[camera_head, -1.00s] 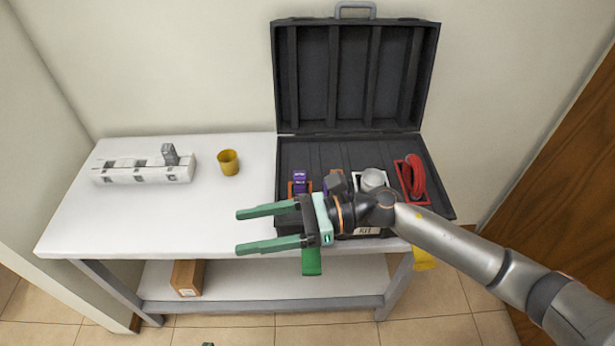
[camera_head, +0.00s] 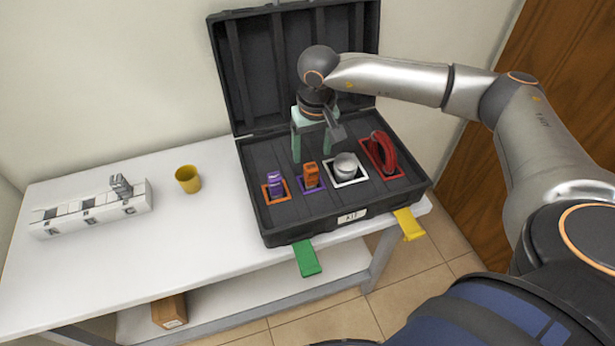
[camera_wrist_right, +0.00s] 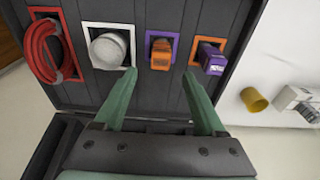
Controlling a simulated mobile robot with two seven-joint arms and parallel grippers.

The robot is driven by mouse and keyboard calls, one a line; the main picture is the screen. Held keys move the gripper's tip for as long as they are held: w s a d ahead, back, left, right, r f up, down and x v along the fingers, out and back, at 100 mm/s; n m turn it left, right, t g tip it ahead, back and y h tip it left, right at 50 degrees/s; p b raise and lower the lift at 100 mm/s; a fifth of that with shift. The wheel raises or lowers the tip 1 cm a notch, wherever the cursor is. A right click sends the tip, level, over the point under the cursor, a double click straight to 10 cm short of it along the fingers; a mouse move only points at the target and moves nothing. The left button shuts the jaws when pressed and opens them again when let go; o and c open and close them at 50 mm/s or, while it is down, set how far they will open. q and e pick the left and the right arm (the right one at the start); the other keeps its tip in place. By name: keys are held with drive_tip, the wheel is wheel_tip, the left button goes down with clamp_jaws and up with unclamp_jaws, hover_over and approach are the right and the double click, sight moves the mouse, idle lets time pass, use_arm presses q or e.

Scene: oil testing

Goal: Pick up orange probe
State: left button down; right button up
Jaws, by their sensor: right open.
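The orange probe (camera_head: 311,174) stands in a purple-framed slot of the black case. In the right wrist view the orange probe (camera_wrist_right: 160,52) lies ahead of the fingers, between their lines. My right gripper (camera_head: 311,158) is open, its two green fingers pointing down over the case, behind the orange probe. In the right wrist view the right gripper (camera_wrist_right: 158,82) holds nothing between its fingers. A purple probe (camera_head: 275,184) stands in an orange-framed slot just left of the orange one. My left gripper is not in view.
A grey round cap (camera_head: 345,165) and a red cable coil (camera_head: 383,152) sit in the case's other slots. The open lid (camera_head: 240,75) stands behind my gripper. A yellow cup (camera_head: 188,179) and a white socket block (camera_head: 90,209) are on the table, with clear room around them.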

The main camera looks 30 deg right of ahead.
sight(312, 167)
drive_tip(key=f, duration=0.3)
drive_tip(key=shift+w+f, duration=0.2)
drive_tip(key=shift+f+p, duration=0.65)
drive_tip(key=shift+f, duration=2.05)
drive_tip(key=shift+c, duration=0.4)
clamp_jaws()
